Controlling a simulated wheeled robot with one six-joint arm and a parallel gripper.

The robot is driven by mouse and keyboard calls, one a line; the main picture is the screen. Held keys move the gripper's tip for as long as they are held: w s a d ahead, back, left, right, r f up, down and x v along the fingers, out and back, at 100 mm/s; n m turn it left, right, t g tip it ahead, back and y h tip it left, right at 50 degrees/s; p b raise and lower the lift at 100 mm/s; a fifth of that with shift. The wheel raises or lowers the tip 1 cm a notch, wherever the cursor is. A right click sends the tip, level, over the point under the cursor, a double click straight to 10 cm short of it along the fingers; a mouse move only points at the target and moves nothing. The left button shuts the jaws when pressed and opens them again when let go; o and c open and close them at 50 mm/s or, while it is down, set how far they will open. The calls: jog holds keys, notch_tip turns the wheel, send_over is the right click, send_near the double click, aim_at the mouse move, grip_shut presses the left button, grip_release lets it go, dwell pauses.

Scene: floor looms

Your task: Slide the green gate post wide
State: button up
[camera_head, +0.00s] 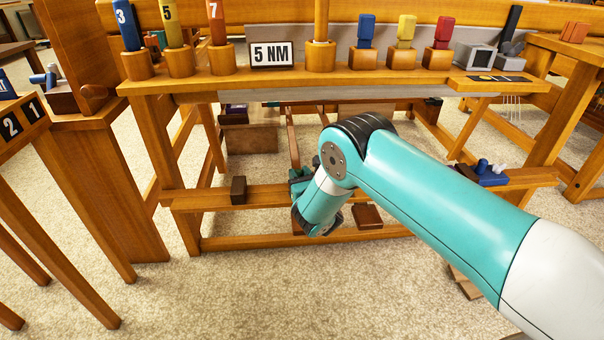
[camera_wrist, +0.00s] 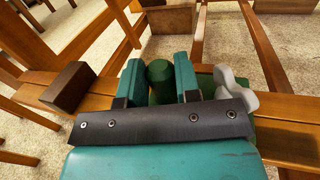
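A grey lobed piece (camera_wrist: 235,90) sits beside the post on the right. My gripper (camera_wrist: 160,72) has its two teal fingers on either side of the post, close to it. I cannot tell whether they press on it. The gripper's dark plate hides the lower part of the post. In the head view my arm covers most of the post and gripper, above the low rail (camera_head: 270,194).
A dark brown block (camera_head: 238,190) stands on the rail to the left; it also shows in the wrist view (camera_wrist: 69,87). A blue post with its base (camera_head: 490,175) is at the rail's right.

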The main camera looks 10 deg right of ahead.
jog(key=o, duration=0.3)
jog(key=shift+d, duration=0.35)
jog(key=shift+o, duration=0.5)
jog(key=shift+a, duration=0.1)
jog(key=shift+s+f, duration=0.1)
jog(key=shift+s, duration=0.75)
jog(key=s, duration=0.1)
jog(key=s+p, duration=0.1)
jog(key=s+d+p, duration=0.1)
jog(key=s, duration=0.1)
jog(key=shift+s+r, duration=0.1)
jog(key=shift+r, duration=0.25)
jog(key=s+d+p, duration=0.2)
jog(key=s+p, duration=0.9)
jog(key=p, duration=1.2)
jog(key=shift+s+f, duration=0.15)
jog(key=shift+f, duration=0.1)
